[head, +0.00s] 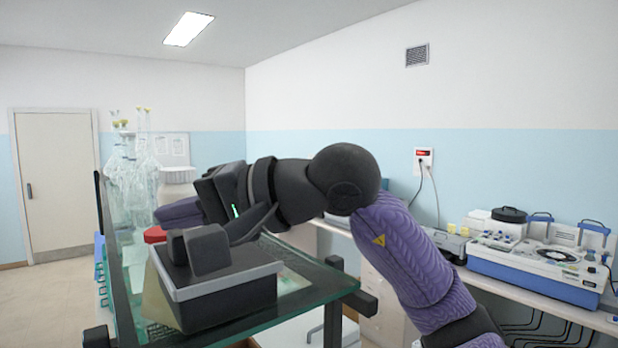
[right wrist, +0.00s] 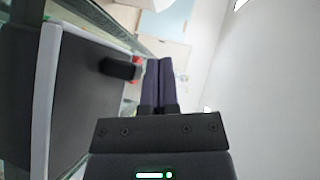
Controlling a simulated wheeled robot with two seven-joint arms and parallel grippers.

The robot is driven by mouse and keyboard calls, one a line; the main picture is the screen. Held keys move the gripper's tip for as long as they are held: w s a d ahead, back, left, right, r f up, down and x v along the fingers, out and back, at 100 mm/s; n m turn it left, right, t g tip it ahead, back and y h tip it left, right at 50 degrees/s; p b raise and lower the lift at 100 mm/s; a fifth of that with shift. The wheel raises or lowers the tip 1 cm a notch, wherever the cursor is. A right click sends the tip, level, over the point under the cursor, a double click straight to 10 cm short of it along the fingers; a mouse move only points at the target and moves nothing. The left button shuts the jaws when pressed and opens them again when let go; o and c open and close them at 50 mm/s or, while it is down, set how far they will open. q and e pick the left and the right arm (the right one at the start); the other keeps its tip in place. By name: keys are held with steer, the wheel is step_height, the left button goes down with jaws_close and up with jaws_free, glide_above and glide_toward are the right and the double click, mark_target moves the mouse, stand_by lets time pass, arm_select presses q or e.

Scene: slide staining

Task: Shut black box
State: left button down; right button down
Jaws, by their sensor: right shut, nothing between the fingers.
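The black box (head: 228,303) stands on the glass-topped table in the head view. It has a light grey rim and a dark, flat upper face. The box also shows at the left of the right wrist view (right wrist: 88,95). I cannot tell whether its lid is fully closed. My right gripper (head: 165,214) is above and behind the box, its purple fingers pointing left. In the right wrist view its fingers (right wrist: 158,68) are together and empty, apart from the box. My left gripper is not in view.
The glass table edge (head: 330,283) runs under the box. A red object (head: 155,234) and clear glassware (head: 135,170) are behind it. At the right, a bench holds a blue and white machine (head: 545,262). Open floor lies at the left.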

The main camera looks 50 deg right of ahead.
stand_by(0.3)
steer(key=shift+s+d, duration=0.2)
steer(key=shift+s, duration=0.05)
steer(key=b+v, duration=0.3)
steer(key=v, duration=0.6)
steer(key=shift+s, duration=0.15)
